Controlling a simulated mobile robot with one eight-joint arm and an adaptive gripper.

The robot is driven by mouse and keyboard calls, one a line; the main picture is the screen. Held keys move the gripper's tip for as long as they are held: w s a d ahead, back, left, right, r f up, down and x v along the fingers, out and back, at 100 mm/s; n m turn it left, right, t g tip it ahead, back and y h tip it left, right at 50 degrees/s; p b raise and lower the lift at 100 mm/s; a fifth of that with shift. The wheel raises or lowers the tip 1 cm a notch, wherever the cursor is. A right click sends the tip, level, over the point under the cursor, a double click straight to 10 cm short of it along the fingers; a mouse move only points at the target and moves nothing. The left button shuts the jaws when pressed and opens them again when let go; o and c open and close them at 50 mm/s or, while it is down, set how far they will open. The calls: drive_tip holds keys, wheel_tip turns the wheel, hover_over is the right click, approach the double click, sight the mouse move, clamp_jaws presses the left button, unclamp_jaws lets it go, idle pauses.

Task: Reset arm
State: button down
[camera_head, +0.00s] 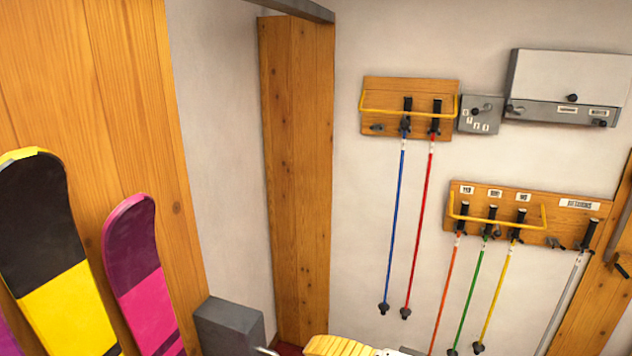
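The task names only my arm, and no part that I can clearly identify as my arm or my gripper shows in the head view. Whether my gripper is open or shut is not shown. A yellow ribbed piece (338,346) with a pale part beside it is cut off by the bottom edge; I cannot tell what it is.
A black-and-yellow board (62,290) and a pink board (145,285) stand at left by a wooden panel. A grey block (229,325) is near the bottom. Poles hang from an upper rack (385,88) and a lower rack (470,190). A grey cabinet (560,75) is upper right.

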drive_tip(key=d+f+n+g+h+b, duration=0.1)
drive_tip(key=d+f+h+b, duration=0.2)
drive_tip(key=f+b, duration=0.55)
drive_tip(key=d+f+n+g+h+b, duration=0.15)
drive_tip(key=d+f+b, duration=0.25)
drive_tip(key=f, duration=0.9)
drive_tip(key=s+d+f+n+h+b, duration=0.1)
drive_tip(key=d+f+n+h+b, duration=0.1)
drive_tip(key=d+f+h+b, duration=0.4)
drive_tip(key=d+f+b, duration=0.5)
drive_tip(key=f+b, duration=0.1)
drive_tip(key=shift+d, duration=0.3)
drive_tip(key=shift+a+n, duration=0.1)
drive_tip(key=shift+n, duration=0.15)
